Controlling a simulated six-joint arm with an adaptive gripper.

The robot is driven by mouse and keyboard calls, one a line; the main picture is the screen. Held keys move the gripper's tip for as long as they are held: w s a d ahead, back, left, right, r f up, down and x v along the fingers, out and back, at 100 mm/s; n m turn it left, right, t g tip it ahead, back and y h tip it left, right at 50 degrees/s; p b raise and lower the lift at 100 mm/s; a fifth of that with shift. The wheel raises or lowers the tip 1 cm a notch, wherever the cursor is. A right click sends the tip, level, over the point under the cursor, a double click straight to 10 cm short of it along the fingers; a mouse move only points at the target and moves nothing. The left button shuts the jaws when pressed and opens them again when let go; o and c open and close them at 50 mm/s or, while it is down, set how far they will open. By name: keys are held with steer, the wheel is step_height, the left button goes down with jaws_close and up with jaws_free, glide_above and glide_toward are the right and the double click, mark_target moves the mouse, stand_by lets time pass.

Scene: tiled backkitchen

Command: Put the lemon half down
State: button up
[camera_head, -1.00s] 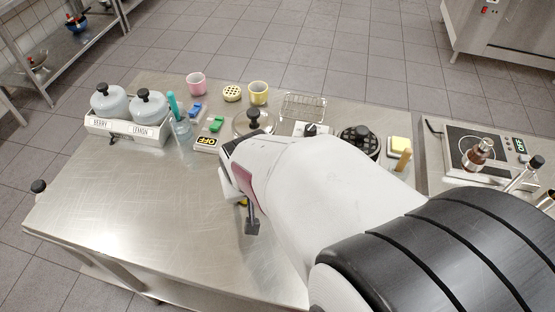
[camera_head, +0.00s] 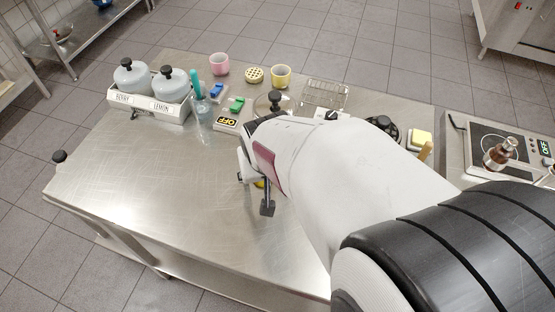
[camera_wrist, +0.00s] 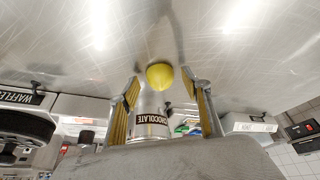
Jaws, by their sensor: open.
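The yellow lemon half (camera_wrist: 160,76) shows in the wrist view on the bare steel table, its rounded side toward the camera. It sits between the two spread fingers and just beyond their tips, with a visible gap on both sides. My gripper (camera_wrist: 164,90) is open and holds nothing. In the head view my gripper (camera_head: 256,190) is low over the middle of the table, mostly hidden by my white arm. Only a small yellow patch of the lemon half (camera_head: 259,184) shows there beside a finger.
The steel table (camera_head: 150,190) is clear to the left and front. A rack with lidded jars (camera_head: 130,78) stands back left. A chocolate-labelled container (camera_wrist: 152,128) shows in the wrist view.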

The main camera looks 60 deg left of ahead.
steer(key=v, duration=1.1)
steer(key=shift+d+r, duration=0.25)
steer(key=shift+r, duration=0.05)
stand_by(0.6)
steer(key=w+d+r+m+t, duration=0.1)
steer(key=w+d+r+m, duration=0.25)
steer(key=w+d, duration=0.75)
steer(key=w+d+r+m+t, duration=0.2)
steer(key=w+d+r+m, duration=0.15)
steer(key=w+d, duration=0.75)
steer(key=s+d+r+m+t+h, duration=0.15)
steer(key=d+m, duration=0.25)
steer(key=d, duration=1.5)
steer(key=s+d+f+m+h, duration=0.2)
steer(key=s+d+m, duration=0.2)
steer(key=d, duration=0.8)
steer(key=shift+s+d+h, duration=0.35)
steer(key=shift+s, duration=0.8)
steer(key=shift+o, duration=0.4)
steer(key=shift+a, duration=0.1)
